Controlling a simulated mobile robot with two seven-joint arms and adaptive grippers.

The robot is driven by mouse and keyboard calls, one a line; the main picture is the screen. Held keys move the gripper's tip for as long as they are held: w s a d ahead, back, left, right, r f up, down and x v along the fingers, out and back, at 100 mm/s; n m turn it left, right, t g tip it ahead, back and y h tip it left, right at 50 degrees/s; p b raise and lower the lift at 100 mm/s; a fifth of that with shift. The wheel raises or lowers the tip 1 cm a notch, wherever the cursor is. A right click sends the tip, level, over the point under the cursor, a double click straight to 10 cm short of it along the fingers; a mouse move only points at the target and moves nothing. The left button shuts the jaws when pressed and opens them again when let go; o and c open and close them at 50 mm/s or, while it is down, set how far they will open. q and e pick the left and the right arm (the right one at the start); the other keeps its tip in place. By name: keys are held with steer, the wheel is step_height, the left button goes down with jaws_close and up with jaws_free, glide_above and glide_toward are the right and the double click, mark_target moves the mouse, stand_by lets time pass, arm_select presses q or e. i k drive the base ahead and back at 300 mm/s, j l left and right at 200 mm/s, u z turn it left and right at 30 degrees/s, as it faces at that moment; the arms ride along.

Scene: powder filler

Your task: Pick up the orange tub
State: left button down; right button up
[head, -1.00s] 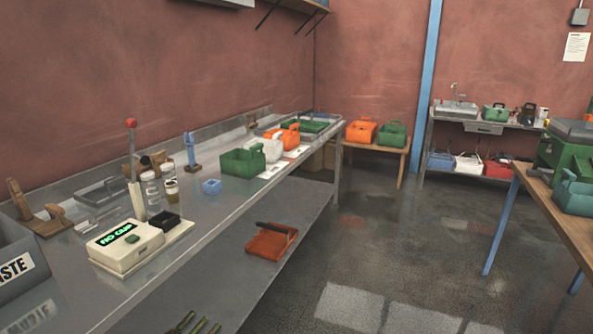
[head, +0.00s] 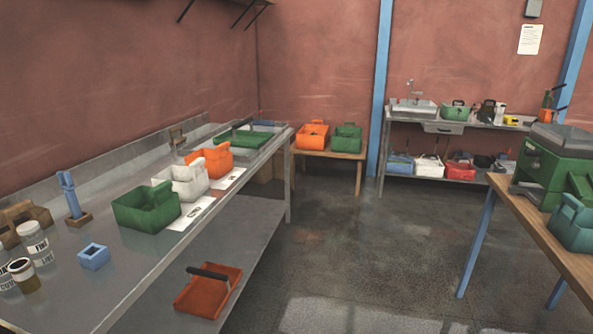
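An orange tub (head: 211,163) stands on the steel bench, in a row behind a white tub (head: 182,184) and a green tub (head: 146,209). A second orange tub (head: 313,137) stands on a small wooden table at the back, beside another green tub (head: 346,139). Both orange tubs are upright and partly open to view. Neither of my grippers shows in the head view.
The steel bench (head: 125,262) runs along the left wall, with jars (head: 32,238) and a small blue block (head: 94,257) on it. An orange-red tray (head: 206,294) lies on its lower shelf. A wooden table with a green machine (head: 553,157) stands right. The floor between is clear.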

mark_target(219, 162)
steer(key=i+u, duration=0.25)
steer(key=i, duration=0.2)
steer(key=i+l+u, duration=0.25)
steer(key=i, duration=0.2)
steer(key=i+l+u, duration=0.25)
steer(key=i, duration=0.15)
